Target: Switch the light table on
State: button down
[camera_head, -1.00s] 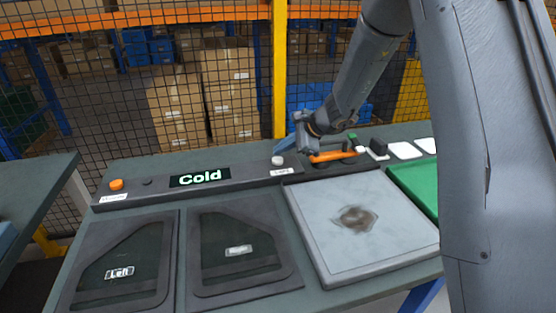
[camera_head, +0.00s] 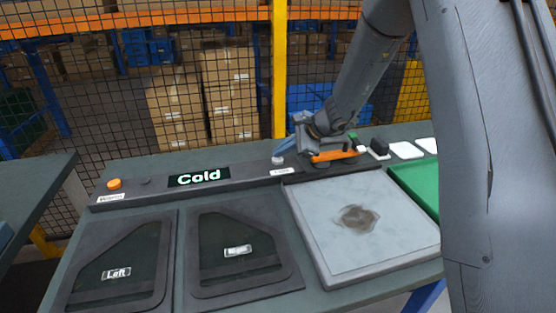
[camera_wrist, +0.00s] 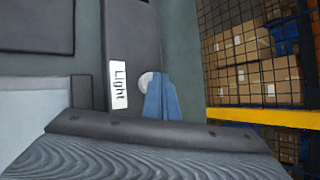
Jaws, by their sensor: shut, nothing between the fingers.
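The light table (camera_head: 310,220) is a square pale grey panel with a dark smudge in its middle, showing no clear glow. A round white button (camera_head: 277,160) sits on the dark strip behind it, above a small white label (camera_head: 282,172). In the wrist view that label (camera_wrist: 118,85) reads "Light" beside the white button (camera_wrist: 145,79). My gripper (camera_head: 283,147) is shut and empty, its blue fingers pointing down at the button. In the wrist view the blue fingertips (camera_wrist: 158,82) overlap the button's edge; I cannot tell whether they touch it.
The strip also carries a "Cold" display (camera_head: 199,177) and an orange button (camera_head: 114,184) at the left. Two dark panels (camera_head: 240,290) lie left of the light table. A green mat (camera_head: 408,180) lies to its right. An orange-handled item (camera_head: 336,155) is by my wrist. Mesh fencing stands behind.

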aim_at(282, 160)
jog(key=shift+f+b, duration=0.45)
dwell(0.4)
dwell(0.3)
jog(key=shift+r+p, duration=0.6)
jog(key=shift+r, duration=0.35)
jog(key=shift+r+p, duration=1.75)
jog(key=shift+r, duration=0.8)
jog(key=shift+f, duration=0.1)
